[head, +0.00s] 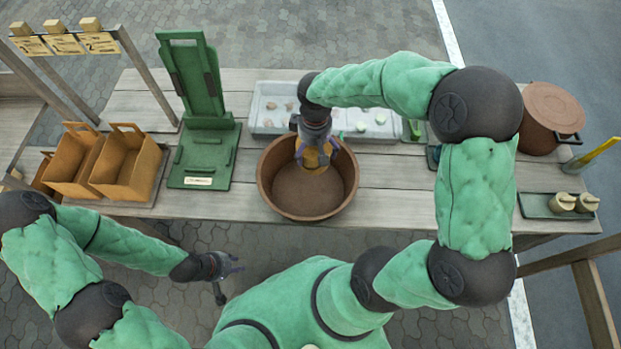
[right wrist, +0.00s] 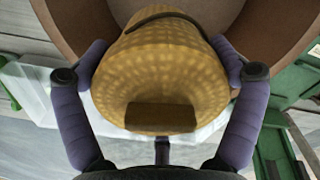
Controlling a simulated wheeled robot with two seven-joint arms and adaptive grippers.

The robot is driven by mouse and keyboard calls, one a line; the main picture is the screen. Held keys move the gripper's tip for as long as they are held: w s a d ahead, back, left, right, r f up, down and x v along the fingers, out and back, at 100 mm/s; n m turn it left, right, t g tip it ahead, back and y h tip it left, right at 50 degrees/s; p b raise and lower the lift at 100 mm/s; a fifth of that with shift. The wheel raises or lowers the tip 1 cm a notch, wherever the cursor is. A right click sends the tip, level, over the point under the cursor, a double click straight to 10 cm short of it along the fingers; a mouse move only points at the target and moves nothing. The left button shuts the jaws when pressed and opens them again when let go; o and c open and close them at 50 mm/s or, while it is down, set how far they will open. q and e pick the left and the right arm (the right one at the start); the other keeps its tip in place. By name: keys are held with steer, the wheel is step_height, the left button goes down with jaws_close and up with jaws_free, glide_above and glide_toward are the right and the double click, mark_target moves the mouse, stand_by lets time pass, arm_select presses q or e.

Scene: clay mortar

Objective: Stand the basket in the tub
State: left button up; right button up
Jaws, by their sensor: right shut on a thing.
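The brown round tub (head: 275,195) stands on the table in the head view. Its inner wall and rim also show at the top of the right wrist view (right wrist: 75,25). The yellow woven basket (right wrist: 165,75) fills the middle of the right wrist view. My right gripper (head: 318,152) is shut on the basket, with purple fingers on both sides of it. It is over the far part of the tub. The basket shows partly in the head view (head: 312,158), largely covered by the gripper; whether it touches the tub floor I cannot tell. My left gripper (head: 228,268) is empty, fingers spread, in front of the table.
A green stand (head: 205,150) is left of the tub, and wooden caddies (head: 125,165) are further left. A pale compartmented tray (head: 268,103) lies behind the tub. A lidded brown pot (head: 548,115) and a green tray (head: 540,207) with small pots are at right.

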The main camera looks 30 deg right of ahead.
step_height(320, 180, down, 9)
steer(key=b, duration=0.2)
steer(key=shift+s+b, duration=0.1)
steer(key=shift+b, duration=0.3)
steer(key=shift+f, duration=0.1)
steer(key=shift+f, duration=0.15)
steer(key=o, duration=0.8)
steer(key=shift+r, duration=0.55)
step_height(320, 180, up, 11)
steer(key=p, duration=0.4)
steer(key=shift+r, duration=0.15)
